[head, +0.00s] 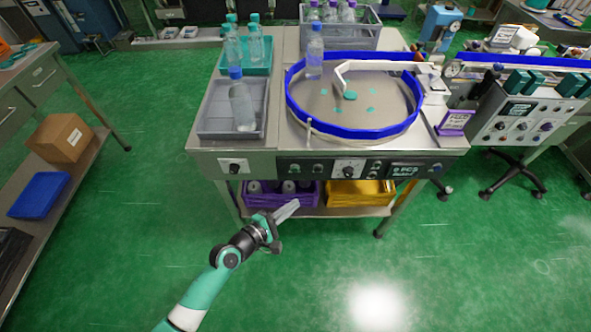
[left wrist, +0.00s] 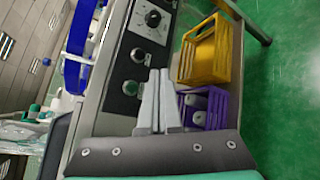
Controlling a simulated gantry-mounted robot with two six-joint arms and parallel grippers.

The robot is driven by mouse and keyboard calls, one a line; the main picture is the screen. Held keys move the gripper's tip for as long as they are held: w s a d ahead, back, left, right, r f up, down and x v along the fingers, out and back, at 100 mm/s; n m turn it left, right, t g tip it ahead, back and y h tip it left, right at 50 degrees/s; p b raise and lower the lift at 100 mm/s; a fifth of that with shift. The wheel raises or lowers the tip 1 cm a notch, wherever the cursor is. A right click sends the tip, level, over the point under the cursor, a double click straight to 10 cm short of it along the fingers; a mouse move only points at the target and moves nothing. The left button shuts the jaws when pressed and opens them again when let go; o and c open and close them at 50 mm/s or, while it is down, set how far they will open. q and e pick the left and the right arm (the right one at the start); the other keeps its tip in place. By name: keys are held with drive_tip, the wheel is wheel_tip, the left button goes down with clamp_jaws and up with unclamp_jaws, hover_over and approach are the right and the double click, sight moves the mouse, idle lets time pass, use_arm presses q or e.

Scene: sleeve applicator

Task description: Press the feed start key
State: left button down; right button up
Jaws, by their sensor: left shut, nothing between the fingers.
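The front control panel (head: 350,168) of the feeder table carries several small keys, a white-faced dial (head: 348,169) and a lit display (head: 408,170). I cannot read which key is feed start. My left gripper (head: 290,209) is shut and empty, below and in front of the panel, apart from it. In the left wrist view its closed fingers (left wrist: 158,98) point toward the panel (left wrist: 120,68), where the dial (left wrist: 152,18) and two dark round controls (left wrist: 131,88) show. My right gripper is not in view.
A blue-rimmed round turntable (head: 352,130) holds a bottle (head: 315,52). A grey tray (head: 210,132) with a bottle lies to its left. A purple crate (head: 260,199) and a yellow crate (head: 350,196) stand on the lower shelf near my gripper. The green floor in front is clear.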

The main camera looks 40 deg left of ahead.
sight(295, 170)
use_arm(q)
drive_tip(key=shift+s, duration=0.1)
drive_tip(key=w+a+b, duration=0.4)
drive_tip(key=w+a, duration=0.2)
drive_tip(key=shift+a+b, duration=0.15)
drive_tip(key=shift+b, duration=0.2)
drive_tip(key=shift+w+a, duration=0.1)
drive_tip(key=shift+w, duration=0.1)
idle(1.9)
drive_tip(key=shift+w+a, duration=0.2)
drive_tip(key=shift+a, duration=0.05)
